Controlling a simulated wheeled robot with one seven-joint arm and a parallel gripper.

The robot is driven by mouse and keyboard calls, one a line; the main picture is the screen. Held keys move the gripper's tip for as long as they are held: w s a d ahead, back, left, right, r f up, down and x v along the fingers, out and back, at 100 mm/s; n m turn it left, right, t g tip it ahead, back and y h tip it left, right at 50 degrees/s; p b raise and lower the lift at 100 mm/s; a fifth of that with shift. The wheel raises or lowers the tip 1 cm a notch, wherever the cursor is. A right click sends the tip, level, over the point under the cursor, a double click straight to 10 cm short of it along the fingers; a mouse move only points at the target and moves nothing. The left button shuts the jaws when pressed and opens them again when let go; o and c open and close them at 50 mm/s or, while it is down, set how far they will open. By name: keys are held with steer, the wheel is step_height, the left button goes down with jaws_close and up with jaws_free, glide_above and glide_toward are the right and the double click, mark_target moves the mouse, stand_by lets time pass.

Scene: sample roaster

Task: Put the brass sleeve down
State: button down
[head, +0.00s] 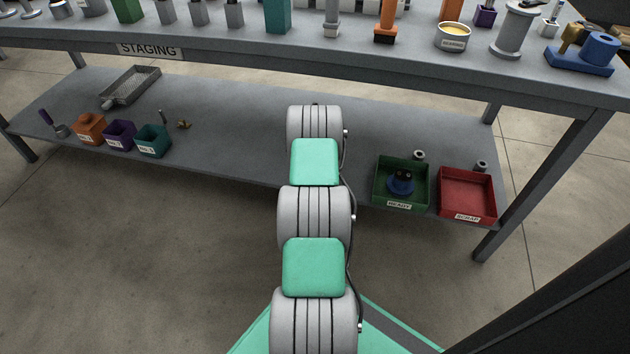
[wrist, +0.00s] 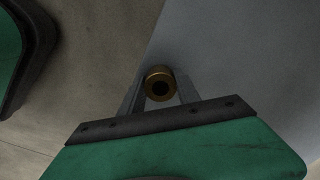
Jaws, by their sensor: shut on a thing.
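The brass sleeve (wrist: 159,71) is a short, hollow brass cylinder, seen end-on with its dark bore showing in the wrist view. My gripper (wrist: 158,86) is shut on it, with the grey fingers on either side. Behind the sleeve are a grey surface to the right and the concrete floor to the left, with the surface's edge close by. I cannot tell how high the sleeve is above it. In the head view my arm covers the gripper and sleeve.
The lower shelf (head: 240,125) has bare room left of my arm. On it are a green READY box (head: 380,196), a red SCRAP box (head: 467,190), a grey tray (head: 131,87), small bins and a small brass piece (head: 183,124). The bench top (head: 230,42) overhangs it.

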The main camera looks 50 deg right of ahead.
steer(key=shift+f, duration=0.15)
steer(key=c, duration=0.9)
jaws_free()
steer(key=shift+o, duration=0.2)
step_height(320, 180, up, 8)
steer(key=p, duration=0.3)
steer(key=shift+f, duration=0.1)
